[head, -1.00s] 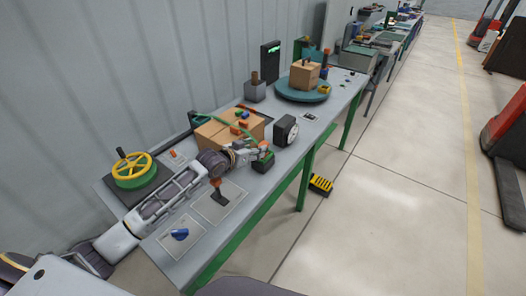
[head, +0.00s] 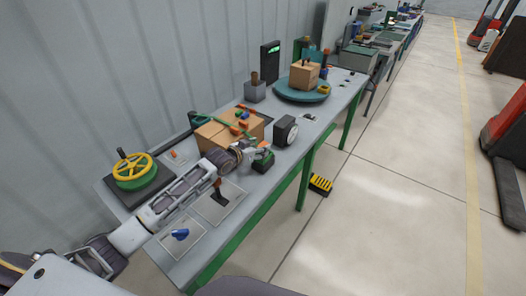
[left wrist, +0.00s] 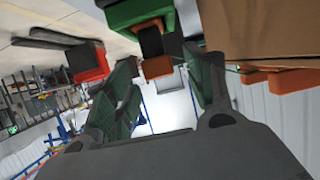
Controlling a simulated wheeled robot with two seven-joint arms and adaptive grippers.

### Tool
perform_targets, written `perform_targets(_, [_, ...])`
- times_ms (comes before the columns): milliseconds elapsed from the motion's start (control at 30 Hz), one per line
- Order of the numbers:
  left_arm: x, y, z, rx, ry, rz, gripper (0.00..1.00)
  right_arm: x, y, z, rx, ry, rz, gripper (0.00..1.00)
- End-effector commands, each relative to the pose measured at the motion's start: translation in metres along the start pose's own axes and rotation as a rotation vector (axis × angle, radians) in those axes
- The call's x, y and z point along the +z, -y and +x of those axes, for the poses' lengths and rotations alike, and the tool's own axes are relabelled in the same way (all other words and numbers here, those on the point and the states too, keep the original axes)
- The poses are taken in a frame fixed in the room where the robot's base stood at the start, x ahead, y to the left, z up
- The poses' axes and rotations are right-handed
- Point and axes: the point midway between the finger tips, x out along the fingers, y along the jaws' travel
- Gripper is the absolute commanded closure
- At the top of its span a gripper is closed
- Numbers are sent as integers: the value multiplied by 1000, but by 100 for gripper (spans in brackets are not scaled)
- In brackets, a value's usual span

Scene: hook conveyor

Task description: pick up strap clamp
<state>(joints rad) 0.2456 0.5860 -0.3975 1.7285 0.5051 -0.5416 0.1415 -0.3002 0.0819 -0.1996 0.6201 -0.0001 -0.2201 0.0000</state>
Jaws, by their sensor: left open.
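What looks like the strap clamp is a green-and-black block (head: 263,162) on the bench, at the right front side of the cardboard boxes. A green strap (head: 212,120) runs over the boxes. My left gripper (head: 257,149) is at the clamp's upper end and partly hides it. In the left wrist view the green clamp body (left wrist: 140,14) is at the top, with a black part and an orange end (left wrist: 157,67). The open fingers (left wrist: 162,85) stand on either side of the orange end, with gaps showing. My right gripper is not in view.
The cardboard boxes (head: 212,136) stand close beside the gripper, with orange blocks on top. A yellow handwheel (head: 132,167), a lever (head: 217,188) and a blue knob (head: 180,235) are at the near end.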

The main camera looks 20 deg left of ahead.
Motion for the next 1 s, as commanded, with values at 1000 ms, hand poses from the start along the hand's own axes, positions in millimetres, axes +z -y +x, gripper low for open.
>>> perform_targets(1000, [0,0,35,0,0,0,46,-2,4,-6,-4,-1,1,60])
